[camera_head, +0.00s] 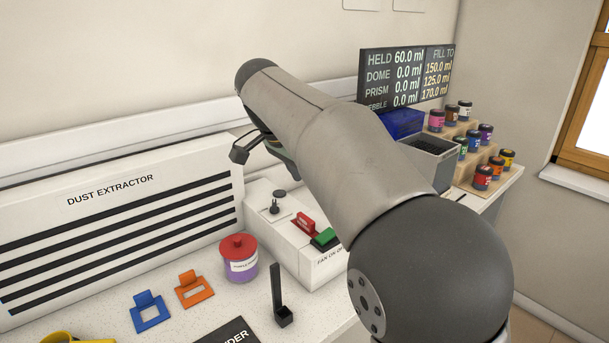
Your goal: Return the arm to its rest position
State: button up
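My arm (335,135) stretches from the lower right across the middle of the picture toward the back wall. A dark part of my gripper (244,148) shows at the arm's far end, above the white control box. The arm hides most of the gripper, so I cannot tell whether its fingers are apart or hold anything. No finger is seen touching the bench.
A dust extractor (110,222) stands at the left. The control box (318,265) has red and green switches. Near it are a red-lidded jar (239,262), blue (149,312) and orange (194,289) pieces, and a black scoop (281,308). Colored jars (482,177) stand right.

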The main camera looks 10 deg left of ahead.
jog(key=s+d+f+n+g+y, duration=0.1)
jog(key=s+d+f+n, duration=0.1)
jog(key=s+d+f, duration=0.35)
jog(key=s+d+f+n+g+y, duration=0.1)
jog(key=s+d+f+n, duration=0.15)
jog(key=d, duration=0.65)
jog(key=s+d+f+n, duration=0.2)
jog(key=s+d+f, duration=0.1)
jog(key=s+f, duration=0.4)
jog(key=s+d+f+n+g+y, duration=0.1)
jog(key=s+d+f+n, duration=0.1)
jog(key=s+d+f, duration=0.2)
jog(key=s+f, duration=0.3)
jog(key=s, duration=0.5)
jog(key=shift+s+d, duration=0.25)
jog(key=shift+f+n, duration=0.1)
jog(key=shift+n, duration=0.15)
